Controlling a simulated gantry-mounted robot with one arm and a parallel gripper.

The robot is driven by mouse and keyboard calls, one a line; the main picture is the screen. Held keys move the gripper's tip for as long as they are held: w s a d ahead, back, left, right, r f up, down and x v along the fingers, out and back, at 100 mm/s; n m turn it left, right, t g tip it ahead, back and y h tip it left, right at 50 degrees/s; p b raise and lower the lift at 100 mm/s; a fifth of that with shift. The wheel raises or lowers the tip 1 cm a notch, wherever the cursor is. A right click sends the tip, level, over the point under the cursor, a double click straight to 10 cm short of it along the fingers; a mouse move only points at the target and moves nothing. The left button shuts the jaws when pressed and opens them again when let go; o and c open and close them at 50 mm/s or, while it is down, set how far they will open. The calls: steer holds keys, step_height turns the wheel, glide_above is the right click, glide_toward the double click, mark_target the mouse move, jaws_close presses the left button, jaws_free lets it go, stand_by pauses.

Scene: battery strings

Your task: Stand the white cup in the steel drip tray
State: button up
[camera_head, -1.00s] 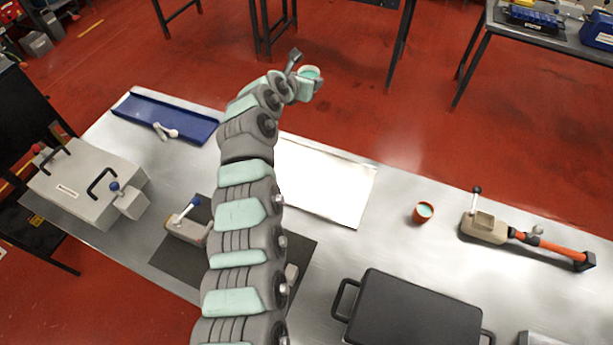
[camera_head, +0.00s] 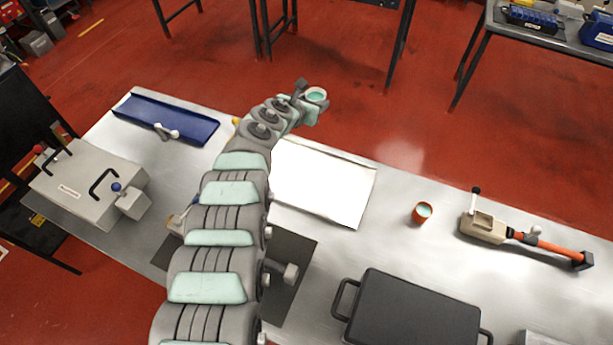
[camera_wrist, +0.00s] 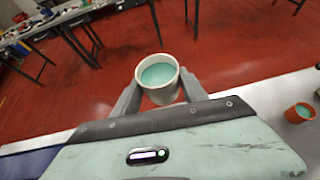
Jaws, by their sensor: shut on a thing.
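The white cup (camera_head: 316,95) holds a teal-green filling and is in my gripper (camera_head: 306,99), above the far edge of the bench. In the wrist view the white cup (camera_wrist: 158,79) stands about upright between the two grey fingers of my gripper (camera_wrist: 160,96), which are shut on it. The steel drip tray (camera_head: 320,182) lies flat on the bench in the head view, below and to the right of the cup in the picture. It looks empty; my arm covers part of its left side.
An orange cup (camera_head: 422,213) with a similar filling stands right of the tray. A blue tray (camera_head: 165,119) lies at the left. A black lidded case (camera_head: 415,312) is at the front, and a beige tool with an orange bar (camera_head: 545,243) at the right. A grey box (camera_head: 88,183) stands left.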

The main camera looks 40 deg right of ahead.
steer(key=s+a+f, duration=0.2)
steer(key=a+f, duration=0.3)
steer(key=f, duration=0.3)
steer(key=b, duration=0.3)
glide_above(305, 180)
step_height(305, 180, down, 16)
steer(key=shift+f, duration=0.2)
steer(key=shift+f+b, duration=1.1)
steer(key=shift+f, duration=0.85)
steer(key=shift+f, duration=0.2)
steer(key=o, duration=1.5)
steer(key=shift+c, duration=0.2)
